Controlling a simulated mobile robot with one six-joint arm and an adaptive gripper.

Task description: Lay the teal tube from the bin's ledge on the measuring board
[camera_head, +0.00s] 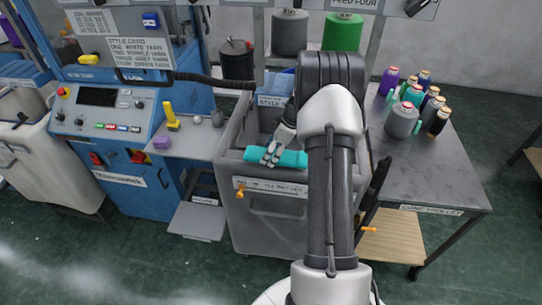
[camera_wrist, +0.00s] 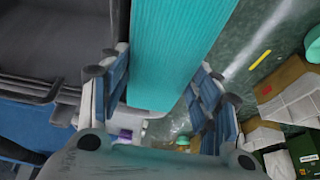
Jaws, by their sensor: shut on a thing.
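The teal tube (camera_head: 290,158) lies lengthwise along the front ledge of the grey bin (camera_head: 262,215). My gripper (camera_head: 271,155) is over its left part, with its fingers closed around it. In the wrist view the tube (camera_wrist: 178,45) runs between the two finger pads of my gripper (camera_wrist: 160,92). My arm hides the tube's right end in the head view. I cannot tell whether the tube touches the ledge. No surface is clearly marked as the measuring board; a grey side shelf (camera_head: 190,144) stands left of the bin.
A lower grey shelf (camera_head: 197,221) is bare. A blue machine (camera_head: 110,125) stands left. A trolley (camera_head: 440,190) with several yarn cones is right. Green floor is open in front.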

